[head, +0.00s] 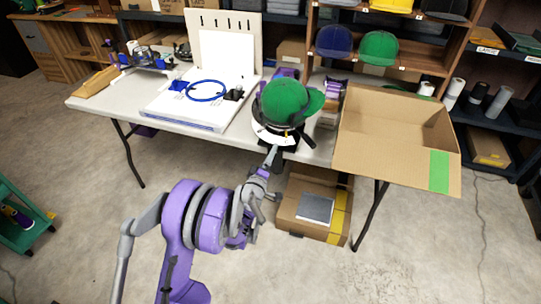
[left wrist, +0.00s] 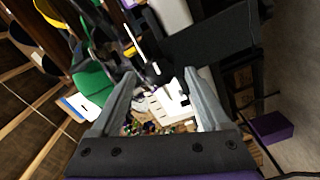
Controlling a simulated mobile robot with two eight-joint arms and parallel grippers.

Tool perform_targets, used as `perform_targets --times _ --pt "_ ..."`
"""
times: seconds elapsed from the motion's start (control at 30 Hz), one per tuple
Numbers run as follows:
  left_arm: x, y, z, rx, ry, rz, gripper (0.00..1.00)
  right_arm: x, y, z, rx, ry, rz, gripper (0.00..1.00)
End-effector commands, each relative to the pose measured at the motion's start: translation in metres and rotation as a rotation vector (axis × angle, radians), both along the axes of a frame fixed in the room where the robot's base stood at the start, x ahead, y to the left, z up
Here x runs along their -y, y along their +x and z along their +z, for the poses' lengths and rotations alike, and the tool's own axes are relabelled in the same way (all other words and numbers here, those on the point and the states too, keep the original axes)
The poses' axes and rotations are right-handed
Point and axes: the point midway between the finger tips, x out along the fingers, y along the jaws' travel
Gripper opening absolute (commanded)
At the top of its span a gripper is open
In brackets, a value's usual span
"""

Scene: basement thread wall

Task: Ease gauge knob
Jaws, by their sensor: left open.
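A green cap (head: 288,100) sits on a round black-and-white stand (head: 266,130) at the table's front edge. My left gripper (head: 273,157) reaches up from below to the front of this stand. In the left wrist view my left gripper (left wrist: 157,92) is open, with nothing held between its two grey fingers. A dark block (left wrist: 212,42) and a thin light rod lie just beyond the fingertips. A small dark knob-like end (left wrist: 156,69) shows near them, but I cannot tell surely whether it is the gauge knob. My right gripper is not in view.
The white table (head: 240,137) holds a white board with a blue ring (head: 206,90) to the left. An open cardboard box (head: 385,155) is at the right. Another carton (head: 297,220) is on the floor beneath the table. Shelves with caps stand behind.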

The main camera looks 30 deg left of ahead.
Motion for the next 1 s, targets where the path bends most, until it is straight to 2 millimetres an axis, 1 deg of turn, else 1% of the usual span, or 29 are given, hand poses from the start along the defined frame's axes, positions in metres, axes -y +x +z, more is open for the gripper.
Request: perform_targets --times 0.17,0.3,0.4,0.5,0.6,0.7,1.0 --pt "0.007 -0.030 0.001 0.000 0.002 0.001 0.80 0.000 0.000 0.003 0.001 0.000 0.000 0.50" --pt "0.014 -0.058 0.001 0.000 0.000 0.001 0.80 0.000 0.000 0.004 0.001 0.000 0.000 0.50" --pt "0.018 -0.076 0.001 0.000 0.001 0.000 0.80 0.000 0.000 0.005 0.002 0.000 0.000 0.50" --pt "0.021 -0.089 0.000 0.000 0.000 0.000 0.80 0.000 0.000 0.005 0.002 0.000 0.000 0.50" --pt "0.023 -0.096 0.000 0.000 0.001 0.000 0.80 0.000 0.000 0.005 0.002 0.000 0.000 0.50" --pt "0.024 -0.100 0.000 0.000 0.001 0.000 0.80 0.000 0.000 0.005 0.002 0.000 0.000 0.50" --pt "0.024 -0.100 0.000 0.000 0.000 0.000 0.80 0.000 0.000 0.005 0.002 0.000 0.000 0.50"
